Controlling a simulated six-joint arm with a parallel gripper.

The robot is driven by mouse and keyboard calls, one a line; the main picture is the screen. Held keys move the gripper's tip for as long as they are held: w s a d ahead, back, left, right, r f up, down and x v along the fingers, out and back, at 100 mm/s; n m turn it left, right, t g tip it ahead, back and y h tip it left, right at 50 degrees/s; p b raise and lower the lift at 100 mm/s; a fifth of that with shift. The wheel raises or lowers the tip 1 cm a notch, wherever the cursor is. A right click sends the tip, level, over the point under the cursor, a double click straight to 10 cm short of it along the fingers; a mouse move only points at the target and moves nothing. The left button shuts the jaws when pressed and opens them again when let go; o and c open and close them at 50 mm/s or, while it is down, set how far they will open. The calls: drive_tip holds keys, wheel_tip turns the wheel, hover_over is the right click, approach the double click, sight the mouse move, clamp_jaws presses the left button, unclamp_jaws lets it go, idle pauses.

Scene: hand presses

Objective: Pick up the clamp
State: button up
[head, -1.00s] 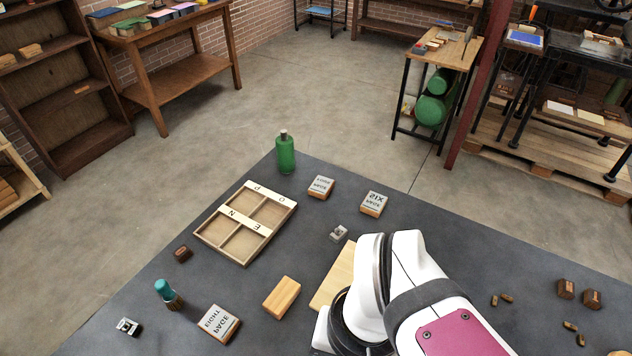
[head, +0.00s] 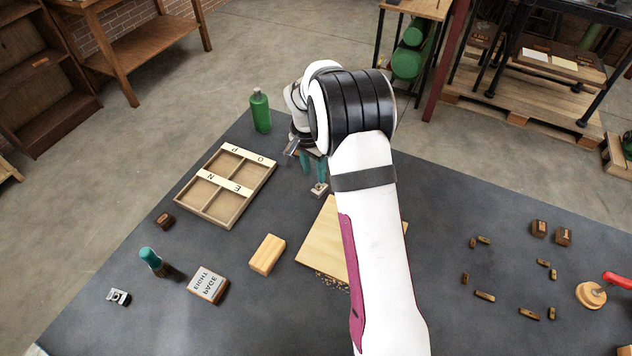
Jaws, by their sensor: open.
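A small grey metal piece (head: 319,190), which looks like a clamp, sits on the dark table just left of the pale board. A similar small metal piece (head: 119,297) stands near the table's left edge; I cannot tell which is the clamp. My gripper (head: 313,166) points down with its two teal fingers apart. It is open and empty, just above the first metal piece. I cannot tell if the fingertips touch it.
A divided wooden tray (head: 237,206) lies to the left, with a green bottle (head: 261,111) behind it. The pale board (head: 322,243) lies partly under my arm. A wooden block (head: 267,254), a labelled block (head: 208,284) and a teal-handled brush (head: 152,258) stand in front.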

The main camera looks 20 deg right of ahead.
sight(319, 190)
drive_tip(key=f, duration=0.2)
drive_tip(key=d+f, duration=0.1)
drive_tip(key=f, duration=0.2)
drive_tip(key=w+f, duration=0.1)
drive_tip(key=f, duration=0.1)
drive_tip(key=shift+d+f, duration=0.2)
drive_tip(key=shift+d, duration=0.1)
clamp_jaws()
